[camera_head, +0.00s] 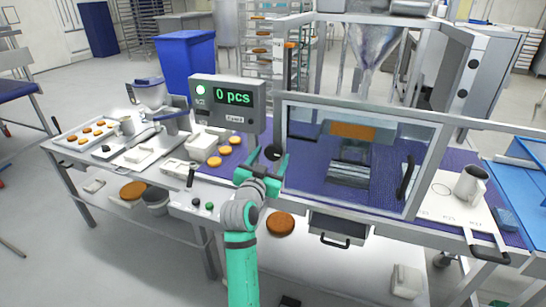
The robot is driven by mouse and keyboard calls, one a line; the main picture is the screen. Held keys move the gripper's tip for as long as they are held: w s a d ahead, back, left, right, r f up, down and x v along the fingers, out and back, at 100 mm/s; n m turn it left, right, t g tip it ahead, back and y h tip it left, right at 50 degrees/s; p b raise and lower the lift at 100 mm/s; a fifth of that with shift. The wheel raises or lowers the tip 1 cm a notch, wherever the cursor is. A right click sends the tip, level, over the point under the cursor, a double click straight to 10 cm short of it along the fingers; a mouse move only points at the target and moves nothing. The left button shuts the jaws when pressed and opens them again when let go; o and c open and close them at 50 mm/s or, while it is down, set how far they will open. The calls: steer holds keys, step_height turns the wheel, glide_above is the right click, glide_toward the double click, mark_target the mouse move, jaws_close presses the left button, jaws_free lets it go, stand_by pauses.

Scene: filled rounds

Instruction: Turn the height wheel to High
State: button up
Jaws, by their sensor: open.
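My gripper (266,160) is open, with its green fingers spread in front of the machine's left side. A round dark knob (272,152) shows just beyond and between the fingertips; it may be the height wheel. I cannot tell whether the fingers touch it. No High marking or wheel setting is readable. The machine (362,107) has a clear framed door with a black handle (405,177) at its right.
Buttons (209,205) sit at the table's front edge. Yellow rounds (225,151) lie left of my gripper. A white board (440,205) with a metal mug (470,183) lies right.

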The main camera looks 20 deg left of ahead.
steer(key=s, duration=1)
steer(key=shift+d, duration=0.25)
